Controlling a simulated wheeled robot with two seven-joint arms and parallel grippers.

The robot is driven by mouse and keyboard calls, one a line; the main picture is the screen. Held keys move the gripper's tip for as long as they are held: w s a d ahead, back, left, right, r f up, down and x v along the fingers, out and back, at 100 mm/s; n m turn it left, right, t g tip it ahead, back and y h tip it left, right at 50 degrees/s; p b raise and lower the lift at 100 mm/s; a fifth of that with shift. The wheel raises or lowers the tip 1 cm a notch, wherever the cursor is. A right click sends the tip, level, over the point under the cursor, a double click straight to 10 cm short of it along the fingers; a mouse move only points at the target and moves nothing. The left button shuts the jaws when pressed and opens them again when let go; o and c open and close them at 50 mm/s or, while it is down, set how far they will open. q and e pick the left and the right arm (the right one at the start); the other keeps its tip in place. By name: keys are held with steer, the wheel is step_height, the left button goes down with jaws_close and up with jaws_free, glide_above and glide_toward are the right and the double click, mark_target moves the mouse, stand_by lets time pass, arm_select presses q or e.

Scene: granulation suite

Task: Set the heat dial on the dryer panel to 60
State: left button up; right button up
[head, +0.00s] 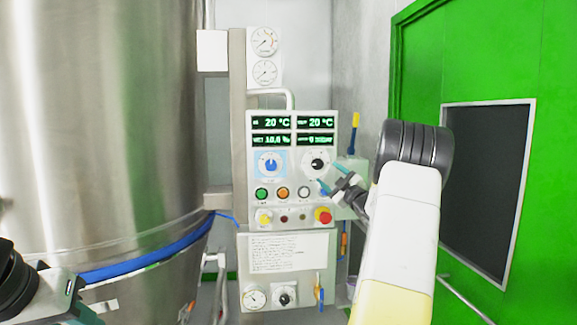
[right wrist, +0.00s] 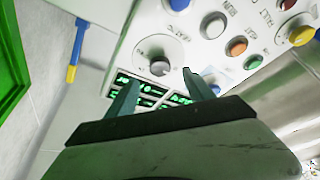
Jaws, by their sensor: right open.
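The dryer panel (head: 241,150) stands in the middle of the head view, with green displays (head: 271,122) reading 20 °C at the top. It has two round dials side by side: one with a blue knob (head: 271,165) on the left, one with a black knob (head: 317,165) on the right. Their labels are too small to read, so I cannot tell which is heat. My right gripper (head: 334,178) is open and empty, just in front of the black-knob dial. In the right wrist view, that black knob (right wrist: 160,67) shows beyond the open fingertips (right wrist: 161,77). My left gripper (head: 84,313) is partly cut off at lower left.
Below the dials are several push buttons (head: 282,193) and a red mushroom button (head: 323,215). A big steel vessel (head: 110,120) fills the left. A green door frame (head: 480,60) is at right. A yellow and blue tool (head: 354,132) hangs beside the panel.

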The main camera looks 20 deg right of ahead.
mark_target(319, 165)
steer(key=x, duration=0.7)
steer(key=shift+w+r, duration=0.15)
steer(key=shift+w, duration=0.1)
jaws_close()
